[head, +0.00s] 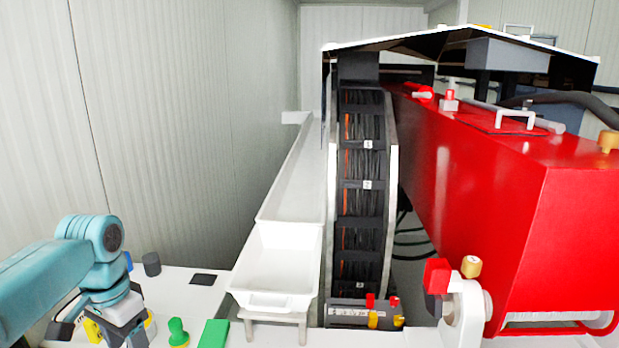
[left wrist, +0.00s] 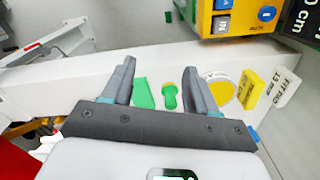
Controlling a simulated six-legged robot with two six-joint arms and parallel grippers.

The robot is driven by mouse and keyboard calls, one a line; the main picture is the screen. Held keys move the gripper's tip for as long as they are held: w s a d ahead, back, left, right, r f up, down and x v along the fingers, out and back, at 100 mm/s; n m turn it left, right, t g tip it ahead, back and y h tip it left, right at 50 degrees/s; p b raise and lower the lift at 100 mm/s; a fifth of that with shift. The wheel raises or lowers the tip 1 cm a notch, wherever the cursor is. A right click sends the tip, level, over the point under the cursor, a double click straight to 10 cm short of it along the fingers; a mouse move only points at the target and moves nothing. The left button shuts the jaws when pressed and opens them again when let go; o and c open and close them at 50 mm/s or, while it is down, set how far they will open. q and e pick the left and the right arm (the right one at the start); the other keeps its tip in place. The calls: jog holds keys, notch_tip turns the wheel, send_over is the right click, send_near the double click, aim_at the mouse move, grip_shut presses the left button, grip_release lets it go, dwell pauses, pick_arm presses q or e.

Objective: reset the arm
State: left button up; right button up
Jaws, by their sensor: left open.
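My left arm is teal and comes in from the left in the head view. Its grey gripper (head: 127,332) hangs pointing down over the white shelf at the lower left. In the left wrist view the two grey fingers of this gripper (left wrist: 160,72) stand apart with nothing held between them. Beyond and below the fingers lie a green block (left wrist: 143,95) and a green knobbed piece (left wrist: 169,95), which show in the gap and look apart from the fingers. My right gripper is not in view.
A white shelf (head: 180,283) carries small items, including a green block (head: 213,333) and a dark cylinder (head: 151,264). A white tray (head: 270,267), a black cable chain (head: 362,190) and a large red tank (head: 500,190) stand to the right. A ribbed wall (head: 170,110) bounds the left.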

pick_arm(q)
jog(key=s+d+f+h, duration=0.1)
jog(key=d+f, duration=0.3)
jog(key=f, duration=0.5)
jog(key=s+d+f+n+h, duration=0.1)
jog(key=d+f, duration=0.3)
jog(key=f, duration=0.5)
jog(key=d+f+h, duration=0.1)
jog(key=d+f, duration=0.3)
jog(key=f, duration=0.6)
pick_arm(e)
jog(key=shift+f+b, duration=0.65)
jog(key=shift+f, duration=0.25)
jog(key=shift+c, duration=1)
pick_arm(q)
jog(key=s+d+f+n, duration=0.2)
jog(key=s+f, duration=0.4)
jog(key=s, duration=0.3)
jog(key=s+d+f+n+h, duration=0.1)
jog(key=s+d+f+n, duration=0.2)
jog(key=s, duration=0.7)
notch_tip(320, 180, down, 4)
jog(key=shift+d+n, duration=0.3)
jog(key=shift+d, duration=0.7)
jog(key=c, duration=0.3)
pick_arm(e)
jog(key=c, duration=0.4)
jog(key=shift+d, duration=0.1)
